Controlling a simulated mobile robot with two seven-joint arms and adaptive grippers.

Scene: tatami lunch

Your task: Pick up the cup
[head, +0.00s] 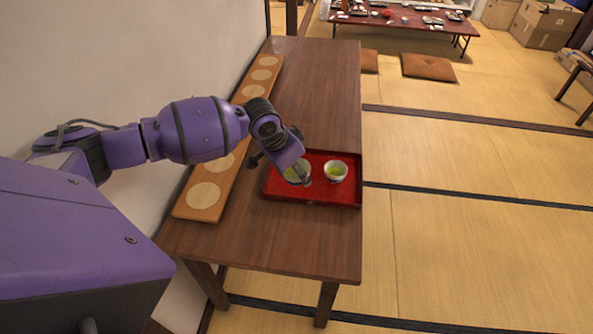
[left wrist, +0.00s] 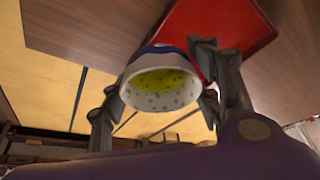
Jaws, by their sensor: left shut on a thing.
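A red tray (head: 325,194) lies on the wooden table and also shows in the left wrist view (left wrist: 236,30). A white cup of green tea (head: 336,171) stands on the tray at the right. Another cup of green tea (head: 289,174) is at the tray's left side, partly hidden by my left gripper (head: 302,174). In the left wrist view my left gripper (left wrist: 160,100) has a finger on each side of this white cup with a blue band (left wrist: 158,84), shut on it. I cannot tell whether its base touches the tray. My right gripper is not in view.
A long wooden board with pale round discs (head: 205,196) lies along the table's wall side. The near part of the table (head: 290,245) is clear. A low table with dishes (head: 405,20), cushions (head: 428,67) and cardboard boxes (head: 545,25) are farther back on the tatami.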

